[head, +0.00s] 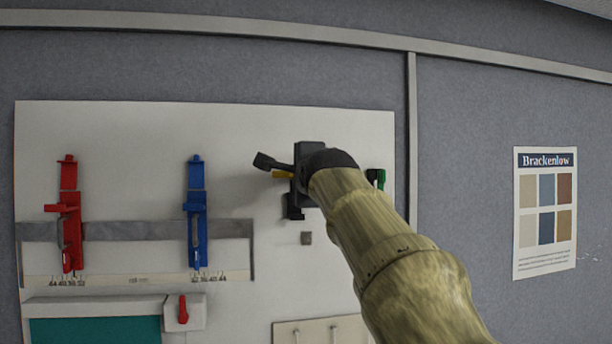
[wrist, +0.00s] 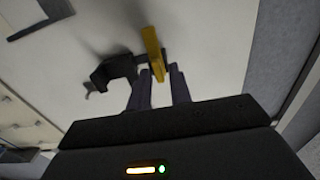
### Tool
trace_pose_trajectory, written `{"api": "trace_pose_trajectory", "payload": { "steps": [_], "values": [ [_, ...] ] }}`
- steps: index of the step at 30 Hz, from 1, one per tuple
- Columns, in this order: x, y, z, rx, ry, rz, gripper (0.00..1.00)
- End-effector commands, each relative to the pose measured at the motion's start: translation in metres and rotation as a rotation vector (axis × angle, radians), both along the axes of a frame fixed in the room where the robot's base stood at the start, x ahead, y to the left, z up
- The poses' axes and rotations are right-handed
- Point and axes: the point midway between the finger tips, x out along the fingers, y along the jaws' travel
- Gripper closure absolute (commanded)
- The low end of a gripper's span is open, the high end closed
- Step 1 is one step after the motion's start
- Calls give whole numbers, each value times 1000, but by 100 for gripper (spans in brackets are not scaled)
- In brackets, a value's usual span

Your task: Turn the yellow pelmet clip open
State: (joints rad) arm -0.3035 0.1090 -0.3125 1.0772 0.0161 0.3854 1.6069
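The yellow clip part (wrist: 152,45) shows in the wrist view as a narrow yellow bar. Its lower end lies between the two fingers of my gripper (wrist: 160,78). The fingers are close on either side of it, and I cannot tell whether they touch or grip it. In the head view, only a small yellow piece (head: 283,175) shows beside my dark gripper (head: 268,163). My wrist hides the rest of that spot. A dark bracket (wrist: 112,70) stands left of the yellow bar in the wrist view.
On the white board (head: 130,140), a red clip (head: 69,215) and a blue clip (head: 196,215) are mounted to the left. A green piece (head: 377,178) shows right of my wrist. A red lever (head: 183,309) sits lower down. A poster (head: 545,212) hangs at right.

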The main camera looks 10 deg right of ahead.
Motion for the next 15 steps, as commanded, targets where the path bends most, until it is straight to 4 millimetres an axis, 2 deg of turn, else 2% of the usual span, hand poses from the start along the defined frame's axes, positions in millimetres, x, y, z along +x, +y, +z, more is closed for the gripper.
{"api": "trace_pose_trajectory", "payload": {
  "steps": [10, 15],
  "values": [
    [0, 2, -2, -2, 3, 2, 69],
    [-10, 2, -4, -3, 2, 3, 69]
  ]
}}
